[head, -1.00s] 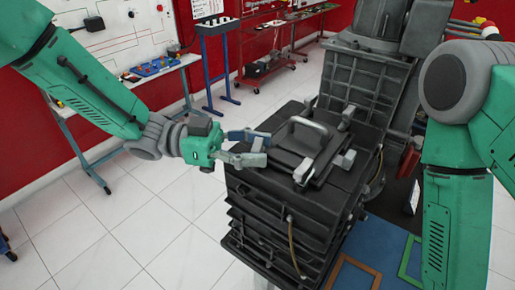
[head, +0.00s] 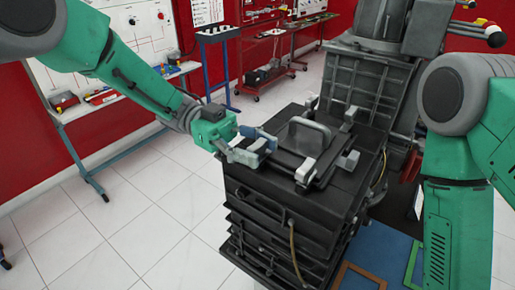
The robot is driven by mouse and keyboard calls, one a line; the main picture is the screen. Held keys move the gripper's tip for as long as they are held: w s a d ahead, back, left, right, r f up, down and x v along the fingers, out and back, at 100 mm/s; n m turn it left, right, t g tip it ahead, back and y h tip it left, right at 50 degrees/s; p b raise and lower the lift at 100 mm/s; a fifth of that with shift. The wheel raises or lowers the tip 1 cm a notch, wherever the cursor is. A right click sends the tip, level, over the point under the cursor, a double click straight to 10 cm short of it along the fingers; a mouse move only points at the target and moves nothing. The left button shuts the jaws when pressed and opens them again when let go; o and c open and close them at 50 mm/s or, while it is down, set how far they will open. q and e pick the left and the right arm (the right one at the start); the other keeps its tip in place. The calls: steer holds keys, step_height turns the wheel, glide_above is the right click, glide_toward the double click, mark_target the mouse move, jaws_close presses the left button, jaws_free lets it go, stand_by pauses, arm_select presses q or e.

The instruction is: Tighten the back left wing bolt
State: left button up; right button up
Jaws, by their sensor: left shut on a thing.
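The black engine block (head: 290,205) has a square cover with a raised grey handle (head: 308,137) on top. Grey wing bolts show around the cover: one at its near corner (head: 305,171), one at the right (head: 347,160) and one at the far side (head: 349,113). My left gripper (head: 268,146) is at the cover's left edge, its fingers closed around the back left wing bolt, which they hide. My right arm comes down at the right; its gripper is out of the picture.
A grey ribbed upright part (head: 366,85) of the engine rises behind the cover. A thin cable (head: 292,245) hangs down the block's front. Work tables with parts (head: 110,97) stand along the red wall. White tiled floor (head: 120,220) is clear at left.

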arm_select(q)
steer(key=o, duration=1.2)
steer(key=shift+w, duration=0.1)
steer(key=shift+c, duration=0.2)
steer(key=shift+o, duration=0.2)
arm_select(e)
steer(key=shift+w, duration=0.1)
arm_select(q)
steer(key=shift+w+a, duration=0.15)
steer(key=v, duration=1.1)
steer(key=shift+w+a, duration=0.25)
steer(key=shift+w, duration=0.05)
steer(key=shift+f, duration=0.1)
